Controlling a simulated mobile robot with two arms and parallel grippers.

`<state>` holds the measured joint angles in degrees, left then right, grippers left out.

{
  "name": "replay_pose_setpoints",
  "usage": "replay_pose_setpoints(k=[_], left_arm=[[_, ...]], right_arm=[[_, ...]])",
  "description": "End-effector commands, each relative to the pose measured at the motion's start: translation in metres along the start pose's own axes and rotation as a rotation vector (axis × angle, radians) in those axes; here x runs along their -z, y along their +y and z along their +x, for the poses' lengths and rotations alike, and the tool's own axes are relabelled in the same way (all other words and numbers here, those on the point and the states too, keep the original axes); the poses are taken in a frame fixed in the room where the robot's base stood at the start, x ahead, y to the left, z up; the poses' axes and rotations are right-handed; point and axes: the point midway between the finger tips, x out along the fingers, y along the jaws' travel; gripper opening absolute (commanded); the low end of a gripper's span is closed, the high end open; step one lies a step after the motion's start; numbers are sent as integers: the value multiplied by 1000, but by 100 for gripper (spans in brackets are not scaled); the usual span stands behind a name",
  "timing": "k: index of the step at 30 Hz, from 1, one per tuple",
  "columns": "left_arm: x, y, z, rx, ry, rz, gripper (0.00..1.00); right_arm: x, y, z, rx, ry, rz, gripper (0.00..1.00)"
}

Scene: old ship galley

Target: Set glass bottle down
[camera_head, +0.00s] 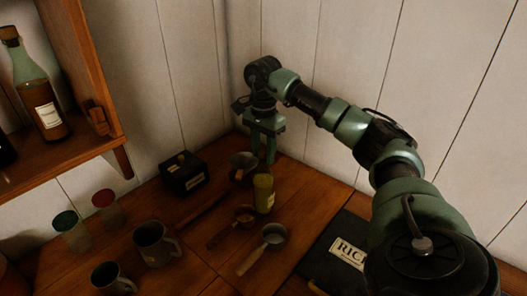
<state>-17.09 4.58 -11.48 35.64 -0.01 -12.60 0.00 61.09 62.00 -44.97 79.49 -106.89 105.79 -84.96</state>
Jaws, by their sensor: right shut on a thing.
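A small yellow-green glass bottle (264,195) stands upright, or nearly so, over the wooden table in the middle of the view. My right gripper (263,160) points down just above and behind it, shut on its upper part. The fingers cover its neck, and I cannot tell whether its base touches the table. Another glass bottle (41,95), corked and with a pale label, stands on the shelf at upper left. My left gripper is not in view.
A dark mug (240,168) is close to the left of my right gripper. A black box (183,173), two ladles (272,236) (243,215), mugs (152,244) (110,279) and lidded jars (107,206) (70,230) crowd the table (200,268). A dark labelled box (318,252) lies at right.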

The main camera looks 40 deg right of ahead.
Motion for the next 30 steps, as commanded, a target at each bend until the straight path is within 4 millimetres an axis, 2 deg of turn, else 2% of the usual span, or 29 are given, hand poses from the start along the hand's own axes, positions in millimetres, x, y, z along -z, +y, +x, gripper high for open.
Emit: replay_pose_setpoints(k=[14,15,17,26,30], left_arm=[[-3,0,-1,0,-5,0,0],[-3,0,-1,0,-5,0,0],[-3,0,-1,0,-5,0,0],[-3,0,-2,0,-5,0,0],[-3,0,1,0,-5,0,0]], right_arm=[[1,0,9,5,1,0,0],[0,0,10,2,1,0,44],[0,0,10,2,1,0,58],[0,0,9,1,1,0,58],[0,-1,1,3,1,0,58]])
